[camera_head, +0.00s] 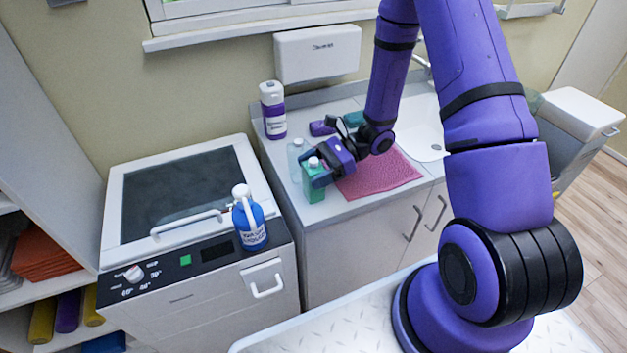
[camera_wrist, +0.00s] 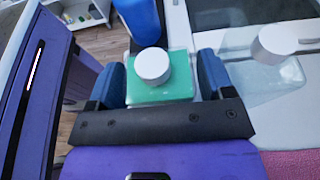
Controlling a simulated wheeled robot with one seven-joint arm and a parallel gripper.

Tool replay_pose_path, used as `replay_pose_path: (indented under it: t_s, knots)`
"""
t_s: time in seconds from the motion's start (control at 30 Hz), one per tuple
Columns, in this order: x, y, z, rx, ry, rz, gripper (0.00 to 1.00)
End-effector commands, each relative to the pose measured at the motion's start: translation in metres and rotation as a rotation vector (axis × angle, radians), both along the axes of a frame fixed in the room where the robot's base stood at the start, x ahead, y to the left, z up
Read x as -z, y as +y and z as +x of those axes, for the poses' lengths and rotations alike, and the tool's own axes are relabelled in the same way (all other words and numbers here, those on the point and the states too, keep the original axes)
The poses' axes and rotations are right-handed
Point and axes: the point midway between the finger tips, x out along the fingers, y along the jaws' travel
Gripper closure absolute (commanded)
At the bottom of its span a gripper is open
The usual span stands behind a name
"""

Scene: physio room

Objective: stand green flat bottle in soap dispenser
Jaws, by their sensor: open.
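The green flat bottle (camera_head: 314,185) with a white cap stands upright near the left front edge of the sink counter. In the wrist view the green bottle (camera_wrist: 160,92) is between the two blue fingers. My gripper (camera_head: 326,172) is open around it; a gap shows at the right finger in the wrist view (camera_wrist: 162,85).
A clear bottle (camera_head: 297,156) with a white cap stands close beside the green one. A white-and-purple bottle (camera_head: 273,110) is at the back left. A pink towel (camera_head: 378,175) lies to the right. A blue jug (camera_head: 249,220) stands on the white-lidded unit (camera_head: 120,215) at left.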

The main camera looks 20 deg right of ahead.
Motion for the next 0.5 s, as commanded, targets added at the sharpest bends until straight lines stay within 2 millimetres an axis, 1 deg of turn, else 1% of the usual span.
replay_pose_path:
  t_s: [0.03,0.07,0.1,0.17,0.2,0.23,0.27,0.5]
  knots:
    - [-0.0001,-0.0001,0.0000,0.000,0.000,0.000,0.28]
    - [-0.0001,-0.0001,0.0000,0.000,0.000,0.000,0.35]
    - [-0.0002,-0.0002,0.0000,0.000,0.000,0.000,0.44]
    - [-0.0002,-0.0002,0.0000,0.000,0.000,0.000,0.58]
    - [-0.0002,-0.0003,0.0001,0.000,0.000,0.000,0.67]
    - [-0.0004,-0.0002,0.0001,0.000,-0.001,0.000,0.70]
    - [-0.0004,-0.0002,0.0001,0.000,-0.001,0.000,0.74]
    - [-0.0012,-0.0005,0.0003,0.000,-0.001,0.000,0.74]
